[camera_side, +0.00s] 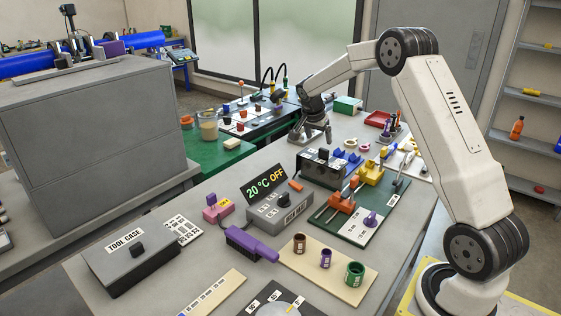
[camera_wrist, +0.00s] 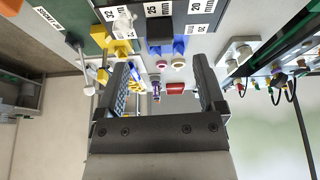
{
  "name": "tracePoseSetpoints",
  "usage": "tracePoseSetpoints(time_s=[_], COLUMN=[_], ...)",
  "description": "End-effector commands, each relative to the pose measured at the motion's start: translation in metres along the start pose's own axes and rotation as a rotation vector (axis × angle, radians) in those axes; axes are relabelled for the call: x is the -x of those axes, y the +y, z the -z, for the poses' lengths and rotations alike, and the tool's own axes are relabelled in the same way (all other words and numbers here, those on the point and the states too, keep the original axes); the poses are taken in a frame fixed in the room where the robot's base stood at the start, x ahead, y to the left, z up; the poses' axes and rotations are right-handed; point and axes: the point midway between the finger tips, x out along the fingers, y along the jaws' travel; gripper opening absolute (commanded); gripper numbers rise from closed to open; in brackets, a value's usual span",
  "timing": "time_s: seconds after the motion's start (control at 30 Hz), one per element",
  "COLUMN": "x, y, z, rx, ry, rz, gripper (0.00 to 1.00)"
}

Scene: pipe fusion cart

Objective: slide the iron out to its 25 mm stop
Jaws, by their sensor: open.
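A dark grey station (camera_side: 322,170) stands mid-bench in the side view. In the wrist view its panel (camera_wrist: 130,6) carries labels reading 32 mm, 25 mm and 20 mm. A black block (camera_wrist: 160,28), which looks like the iron's grip, sits below the 25 mm label; it also shows on the station in the side view (camera_side: 323,153). The iron's heated part cannot be made out clearly. My gripper (camera_side: 327,135) hangs above the bench behind the station, apart from it. In the wrist view my gripper (camera_wrist: 159,65) is open, with nothing between its fingers.
Blue pieces (camera_side: 348,158) stand beside the station. A yellow clamp (camera_side: 370,174) and an orange clamp (camera_side: 342,202) sit on a green plate nearby. A controller (camera_side: 280,210) with a display reading 20 °C OFF stands in front. A red tray (camera_side: 378,119) lies further back.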

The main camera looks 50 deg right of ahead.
Motion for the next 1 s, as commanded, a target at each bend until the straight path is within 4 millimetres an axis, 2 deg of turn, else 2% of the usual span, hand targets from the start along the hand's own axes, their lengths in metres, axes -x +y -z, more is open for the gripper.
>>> tracePoseSetpoints(time_s=[0.13,0.53,1.0], x=[-0.005,-0.014,-0.067], y=[0.000,0.001,0.001], z=[0.012,0.013,0.013], rx=[-0.051,-0.056,-0.055], ry=[0.013,0.014,0.014], rz=[-0.013,-0.015,-0.013], gripper=[0.88,0.88,0.88])
